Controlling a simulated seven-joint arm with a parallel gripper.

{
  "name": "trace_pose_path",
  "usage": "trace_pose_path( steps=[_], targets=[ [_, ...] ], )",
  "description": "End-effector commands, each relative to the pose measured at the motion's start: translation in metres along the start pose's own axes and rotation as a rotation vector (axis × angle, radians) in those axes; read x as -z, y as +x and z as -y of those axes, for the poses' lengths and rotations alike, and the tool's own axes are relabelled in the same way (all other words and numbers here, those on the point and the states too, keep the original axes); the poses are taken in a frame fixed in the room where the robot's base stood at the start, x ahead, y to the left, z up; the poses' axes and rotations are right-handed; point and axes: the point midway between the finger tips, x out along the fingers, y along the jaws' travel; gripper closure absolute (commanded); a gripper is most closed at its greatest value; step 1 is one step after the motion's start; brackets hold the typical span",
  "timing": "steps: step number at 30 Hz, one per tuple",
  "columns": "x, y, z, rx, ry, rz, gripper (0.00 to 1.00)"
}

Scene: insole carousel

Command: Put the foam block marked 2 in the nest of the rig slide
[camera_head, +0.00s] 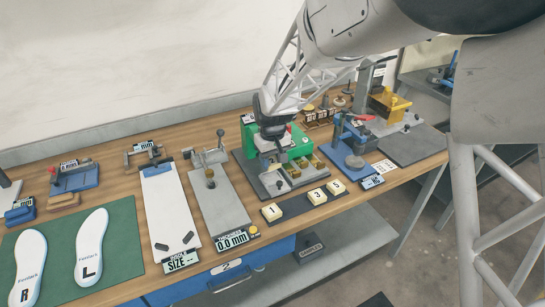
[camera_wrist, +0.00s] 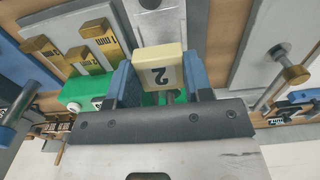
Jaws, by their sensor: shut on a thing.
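The foam block marked 2 (camera_wrist: 159,66) is cream coloured and sits between the two blue fingers of my gripper (camera_wrist: 160,80) in the wrist view. My gripper is shut on it. In the head view my gripper (camera_head: 277,153) hangs over the green rig (camera_head: 249,143), above its grey slide (camera_head: 291,184). The block in the jaws is too small to make out clearly there. A grey slide plate (camera_wrist: 190,22) shows beyond the block in the wrist view. The block appears above it, but I cannot tell the gap. The nest is not clearly visible.
Cream blocks, one marked 1 (camera_head: 272,211) and one marked 3 (camera_head: 317,196), lie along the bench's front edge with another to their right. A grey fixture (camera_head: 218,198) stands left of the rig, and a blue press (camera_head: 347,145) stands right.

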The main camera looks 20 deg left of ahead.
Motion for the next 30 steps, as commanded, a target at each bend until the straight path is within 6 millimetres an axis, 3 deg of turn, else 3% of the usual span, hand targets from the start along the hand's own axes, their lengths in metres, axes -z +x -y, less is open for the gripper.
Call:
trace_pose_path(
  steps=[15,30],
  targets=[
    [0.000,0.035,0.000,0.000,0.000,0.000,0.75],
    [0.000,0.044,0.000,0.000,0.000,0.000,0.75]
  ],
)
